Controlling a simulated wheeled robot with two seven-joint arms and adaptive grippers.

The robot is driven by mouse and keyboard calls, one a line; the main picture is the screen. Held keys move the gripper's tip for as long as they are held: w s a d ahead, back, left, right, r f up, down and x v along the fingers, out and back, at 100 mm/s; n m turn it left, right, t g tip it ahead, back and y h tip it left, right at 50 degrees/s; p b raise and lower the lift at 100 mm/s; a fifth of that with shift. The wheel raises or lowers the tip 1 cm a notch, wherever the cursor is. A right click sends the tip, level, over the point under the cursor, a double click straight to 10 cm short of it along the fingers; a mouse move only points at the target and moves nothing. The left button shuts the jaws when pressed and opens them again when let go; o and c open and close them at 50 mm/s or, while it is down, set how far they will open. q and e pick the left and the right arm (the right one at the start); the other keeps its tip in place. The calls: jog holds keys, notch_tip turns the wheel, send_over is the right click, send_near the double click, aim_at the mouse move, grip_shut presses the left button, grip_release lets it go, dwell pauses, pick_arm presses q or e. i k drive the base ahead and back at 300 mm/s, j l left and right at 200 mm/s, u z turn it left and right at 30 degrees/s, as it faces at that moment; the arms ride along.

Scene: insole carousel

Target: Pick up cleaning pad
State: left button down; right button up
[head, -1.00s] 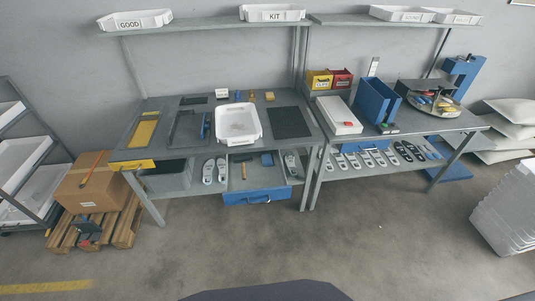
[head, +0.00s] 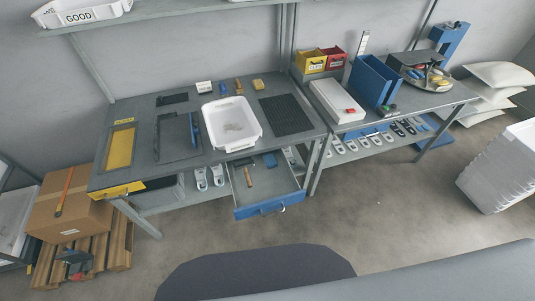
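I cannot tell for certain which item is the cleaning pad. In the head view, a small dark blue block (head: 270,160) lies in the open drawer (head: 262,207) under the left workbench. A tool with a light brown handle (head: 249,177) lies beside it. At the back of the bench top stand a small yellow-brown block (head: 258,85), an upright orange-brown item (head: 239,86) and a small blue item (head: 222,89). Neither gripper is in view.
A white tray (head: 207,121) with small contents sits on the left workbench, beside a black mat (head: 286,114). The right bench holds a white box (head: 335,101), a blue bin (head: 372,82) and a round carousel (head: 433,80). The floor in front is clear.

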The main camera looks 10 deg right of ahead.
aim_at(270, 159)
jog(key=i+j+z, duration=0.15)
jog(key=i+j, duration=0.15)
jog(key=i+j+z, duration=0.15)
jog(key=j, duration=0.35)
jog(key=i+j+z, duration=0.1)
jog(key=i+j, duration=0.3)
jog(key=j, duration=0.1)
